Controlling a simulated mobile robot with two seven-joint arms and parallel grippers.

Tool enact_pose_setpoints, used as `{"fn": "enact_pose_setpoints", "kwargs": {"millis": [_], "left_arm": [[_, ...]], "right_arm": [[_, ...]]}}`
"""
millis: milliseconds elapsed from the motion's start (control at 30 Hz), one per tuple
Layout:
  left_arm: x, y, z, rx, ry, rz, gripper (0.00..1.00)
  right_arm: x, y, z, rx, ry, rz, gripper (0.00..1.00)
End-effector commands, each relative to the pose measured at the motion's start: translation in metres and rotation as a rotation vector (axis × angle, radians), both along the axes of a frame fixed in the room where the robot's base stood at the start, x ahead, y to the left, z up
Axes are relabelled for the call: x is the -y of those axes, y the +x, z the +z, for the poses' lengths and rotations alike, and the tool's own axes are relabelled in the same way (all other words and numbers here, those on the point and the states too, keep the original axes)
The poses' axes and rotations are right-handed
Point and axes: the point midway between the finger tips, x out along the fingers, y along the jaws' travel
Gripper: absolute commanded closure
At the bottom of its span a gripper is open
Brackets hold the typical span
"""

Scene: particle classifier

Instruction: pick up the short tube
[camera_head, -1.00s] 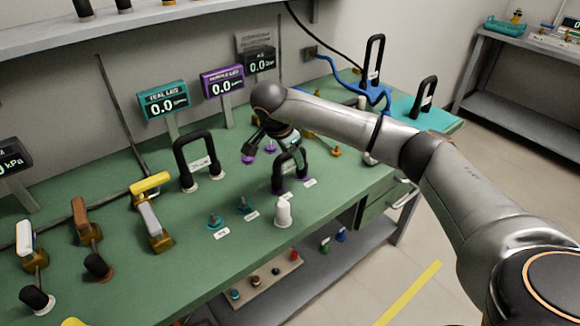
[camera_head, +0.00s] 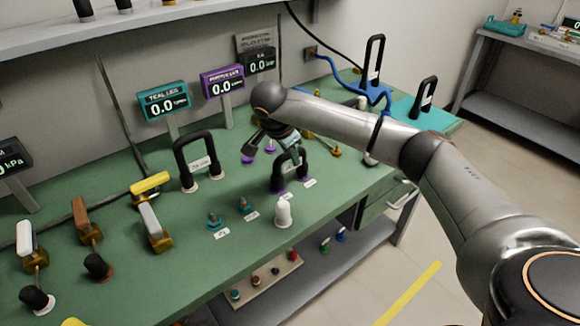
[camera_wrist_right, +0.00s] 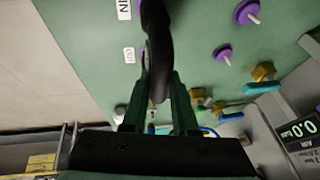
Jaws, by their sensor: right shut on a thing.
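The short tube is a small black arch (camera_head: 277,176) with purple ends, near the bench's front edge. Its legs appear to stand at the bench top, by small white labels. My right gripper (camera_head: 293,153) reaches down over it from behind and is shut on its top. In the right wrist view the black tube (camera_wrist_right: 156,40) runs up from between the two fingers (camera_wrist_right: 160,112). The fingers hide part of it. My left gripper is not in view.
A white bottle-shaped piece (camera_head: 283,212) and teal fittings (camera_head: 215,222) stand just in front. A larger black arch tube (camera_head: 193,150) stands to the left. Purple fittings (camera_head: 248,158) and valves are behind the gripper. Display posts (camera_head: 222,82) line the back.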

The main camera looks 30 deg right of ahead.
Motion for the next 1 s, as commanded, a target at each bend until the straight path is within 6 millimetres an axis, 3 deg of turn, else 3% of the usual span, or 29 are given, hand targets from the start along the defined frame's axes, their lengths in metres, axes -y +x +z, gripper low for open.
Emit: {"fn": "enact_pose_setpoints", "kwargs": {"millis": [367,633,767,900,1000], "left_arm": [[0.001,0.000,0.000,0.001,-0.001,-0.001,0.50],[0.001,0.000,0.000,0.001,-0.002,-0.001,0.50],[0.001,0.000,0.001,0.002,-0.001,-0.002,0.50],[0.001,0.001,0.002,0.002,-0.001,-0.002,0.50],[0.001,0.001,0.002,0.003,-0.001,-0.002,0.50]], "right_arm": [[0.000,0.000,0.003,0.002,0.000,0.000,1.00],[0.000,0.002,0.035,0.008,0.000,-0.001,1.00],[-0.005,-0.017,0.056,0.007,-0.001,0.002,1.00],[-0.015,-0.046,0.092,0.009,0.000,0.005,1.00],[-0.021,-0.068,0.102,0.005,-0.002,0.005,1.00]]}}
